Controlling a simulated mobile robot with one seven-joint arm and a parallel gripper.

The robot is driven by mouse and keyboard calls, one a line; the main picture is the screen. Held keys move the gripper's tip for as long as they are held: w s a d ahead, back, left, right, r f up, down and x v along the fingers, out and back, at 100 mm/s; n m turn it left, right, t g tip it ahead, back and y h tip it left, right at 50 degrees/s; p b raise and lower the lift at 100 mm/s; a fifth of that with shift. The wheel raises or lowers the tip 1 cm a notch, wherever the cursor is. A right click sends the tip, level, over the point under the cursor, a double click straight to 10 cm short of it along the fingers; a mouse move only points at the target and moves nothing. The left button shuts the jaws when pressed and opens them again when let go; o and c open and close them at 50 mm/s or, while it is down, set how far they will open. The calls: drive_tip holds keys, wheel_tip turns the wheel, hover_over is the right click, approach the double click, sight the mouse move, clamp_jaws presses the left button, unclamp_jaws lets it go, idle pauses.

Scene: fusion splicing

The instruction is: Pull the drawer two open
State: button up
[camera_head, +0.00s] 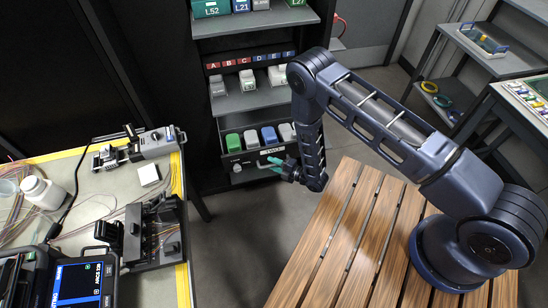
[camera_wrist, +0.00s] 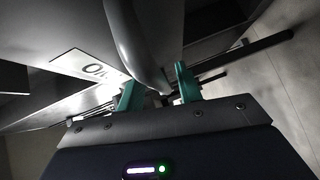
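The drawer (camera_head: 247,158) is in the lower part of the dark rack, below the shelf of coloured bins. Its front carries a small white label, too small to read surely. My gripper (camera_head: 273,164), with teal fingers, is at the drawer front, pointing left. In the wrist view my gripper (camera_wrist: 158,90) has its fingers apart, with a curved grey handle (camera_wrist: 138,45) running down between them. I cannot tell whether either finger touches it. Behind the handle a white label (camera_wrist: 90,67) shows a letter O; the handle and a finger hide part of it.
Bins (camera_head: 252,138) stand on the shelf just above the drawer, with more shelves higher up. A workbench (camera_head: 180,235) with a splicer (camera_head: 80,283) and fibre tools is at the left. A slatted wooden surface (camera_head: 345,235) lies under my arm. Grey floor is clear between them.

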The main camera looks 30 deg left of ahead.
sight(265, 151)
drive_tip(key=o, duration=1)
drive_tip(key=r, duration=0.7)
drive_tip(key=shift+w+a+r, duration=0.1)
drive_tip(key=shift+w+a, duration=0.05)
drive_tip(key=shift+a, duration=0.1)
drive_tip(key=shift+o, duration=0.3)
drive_tip(key=r, duration=0.5)
drive_tip(key=shift+w, duration=0.3)
drive_tip(key=r, duration=0.2)
drive_tip(key=shift+s+d+r, duration=0.1)
drive_tip(key=shift+d+r, duration=0.15)
drive_tip(key=shift+r, duration=0.15)
drive_tip(key=c, duration=1.1)
drive_tip(key=shift+o, duration=0.2)
drive_tip(key=shift+s+r, duration=0.2)
drive_tip(key=shift+r, duration=1)
drive_tip(key=shift+s+r, duration=0.15)
drive_tip(key=shift+r, duration=1.05)
